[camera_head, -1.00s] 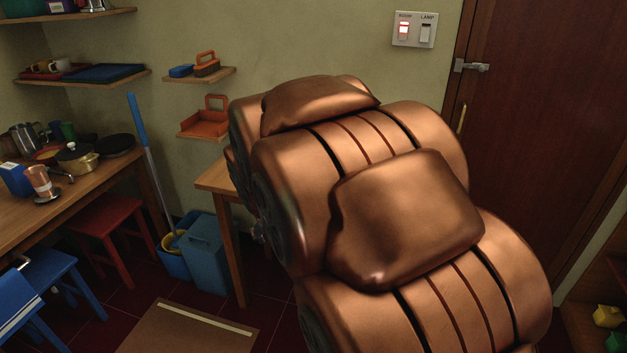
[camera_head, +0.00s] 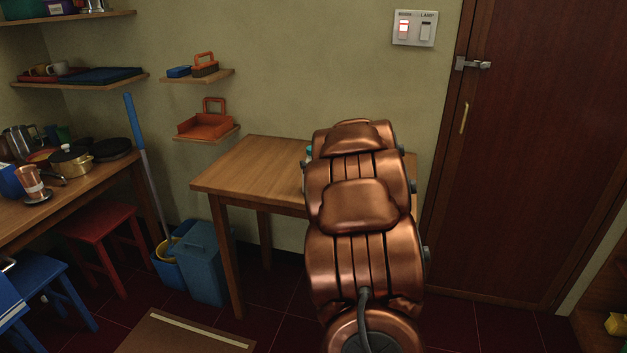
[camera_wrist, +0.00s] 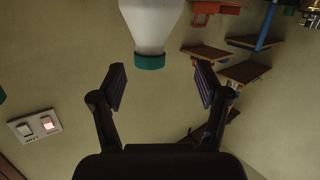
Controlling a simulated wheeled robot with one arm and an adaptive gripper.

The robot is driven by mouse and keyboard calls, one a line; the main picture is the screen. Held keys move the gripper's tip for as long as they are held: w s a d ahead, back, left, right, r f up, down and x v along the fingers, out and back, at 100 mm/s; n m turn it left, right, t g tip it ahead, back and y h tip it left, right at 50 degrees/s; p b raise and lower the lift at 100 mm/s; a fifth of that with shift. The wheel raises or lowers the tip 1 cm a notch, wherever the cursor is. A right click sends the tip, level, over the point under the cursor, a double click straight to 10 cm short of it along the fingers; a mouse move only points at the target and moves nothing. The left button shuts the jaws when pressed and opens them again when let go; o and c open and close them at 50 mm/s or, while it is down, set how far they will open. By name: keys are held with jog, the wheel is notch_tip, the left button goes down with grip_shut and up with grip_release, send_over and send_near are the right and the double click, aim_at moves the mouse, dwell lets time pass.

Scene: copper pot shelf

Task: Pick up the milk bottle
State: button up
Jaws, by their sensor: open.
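The milk bottle (camera_wrist: 150,22) is white with a teal cap. In the wrist view it shows at the top centre with its cap end toward my gripper; its far end is cut off by the frame. My gripper (camera_wrist: 160,78) is open and empty, its two fingers spread on either side of the picture's middle. The cap lies just beyond the fingertips, roughly centred between them.
A wooden table (camera_head: 240,172) stands against the wall, its left part bare. A light switch plate (camera_head: 414,29) and a brown door (camera_head: 530,150) are to the right. A blue bin (camera_head: 202,268) stands left of the table. Another teal piece shows at the wrist view's left edge.

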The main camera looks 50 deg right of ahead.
aim_at(313, 155)
jog(key=shift+w+d+f+n+t+y+b, duration=0.1)
jog(key=shift+w+d+f+t+y, duration=0.15)
jog(key=shift+w+d+t, duration=0.45)
jog(key=shift+w+d+f+n+t+y+b, duration=0.1)
jog(key=shift+w+d+f+t+y, duration=0.15)
jog(key=shift+w+d, duration=0.85)
jog(key=shift+w+d+f+n+t+y+b, duration=0.1)
jog(key=shift+w+d+f+t+y, duration=0.3)
jog(key=shift+w, duration=0.95)
jog(key=shift+r, duration=0.15)
jog(key=shift+c, duration=0.2)
grip_shut()
